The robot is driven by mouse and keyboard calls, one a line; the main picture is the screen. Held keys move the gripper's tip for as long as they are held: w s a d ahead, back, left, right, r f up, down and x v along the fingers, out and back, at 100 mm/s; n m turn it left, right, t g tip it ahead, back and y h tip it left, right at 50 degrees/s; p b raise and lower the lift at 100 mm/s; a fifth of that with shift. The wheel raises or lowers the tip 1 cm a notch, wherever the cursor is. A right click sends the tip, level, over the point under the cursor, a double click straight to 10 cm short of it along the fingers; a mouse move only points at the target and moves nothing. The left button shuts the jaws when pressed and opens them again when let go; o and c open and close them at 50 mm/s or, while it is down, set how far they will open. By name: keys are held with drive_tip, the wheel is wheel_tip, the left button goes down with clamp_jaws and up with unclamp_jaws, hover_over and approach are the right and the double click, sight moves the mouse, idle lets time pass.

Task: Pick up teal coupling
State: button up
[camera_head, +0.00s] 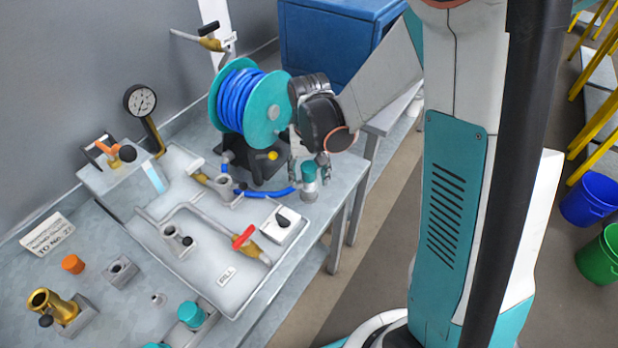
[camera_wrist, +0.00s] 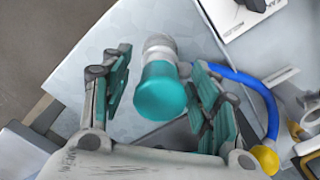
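The teal coupling (camera_head: 309,173) is at the table's right edge, by the end of the blue hose (camera_head: 270,193). In the wrist view the coupling (camera_wrist: 161,90) has a round teal end facing the camera and a silver part beyond it. My gripper (camera_head: 308,163) is above and around it, pointing down. In the wrist view my gripper (camera_wrist: 158,65) is open, with one finger on each side of the coupling. A gap shows on the left; the right finger is close, and I cannot tell if it touches. The blue hose also shows in the wrist view (camera_wrist: 255,82).
A hose reel (camera_head: 265,110) stands just left of my wrist. A white tray (camera_head: 225,275) holds pipes and a red-handled valve (camera_head: 245,240). Another teal piece (camera_head: 191,314) is at the front. The table edge drops off close to the right of the coupling.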

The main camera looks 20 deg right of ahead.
clamp_jaws()
drive_tip(key=shift+r, duration=0.15)
wheel_tip(320, 180, up, 20)
drive_tip(key=p, duration=0.5)
drive_tip(key=shift+p, duration=0.4)
